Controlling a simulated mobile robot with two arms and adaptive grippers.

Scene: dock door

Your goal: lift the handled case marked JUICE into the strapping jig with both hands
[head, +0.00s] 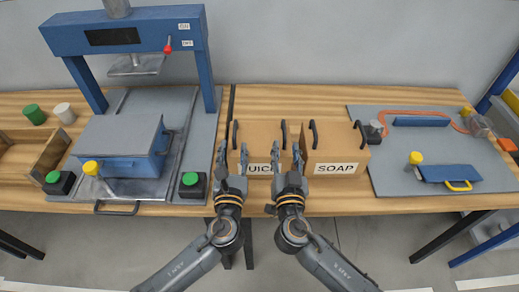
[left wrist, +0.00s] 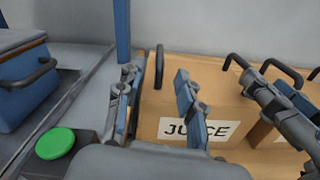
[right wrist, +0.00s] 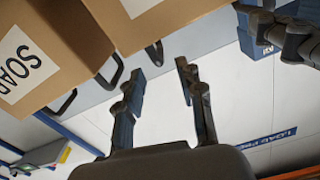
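The JUICE case (head: 262,133) is a brown box on the bench with two dark upright handles. Its label also shows in the left wrist view (left wrist: 193,130), partly covered by a finger. My left gripper (head: 233,152) is open at the case's left handle (left wrist: 159,66), which appears between its fingers. My right gripper (head: 286,156) is open near the case's right handle (head: 284,134); in the right wrist view that handle (right wrist: 155,53) appears between the fingertips. Neither gripper visibly grips. A grey board (head: 385,180) at right carries blue bars and an orange strap-like line, perhaps the strapping jig.
The SOAP case (head: 340,150) stands close on the right, its handles near my right gripper. A blue press frame (head: 130,25) with a blue-sided box (head: 120,140) under it stands left. Green buttons and a wooden tray (head: 30,150) lie left.

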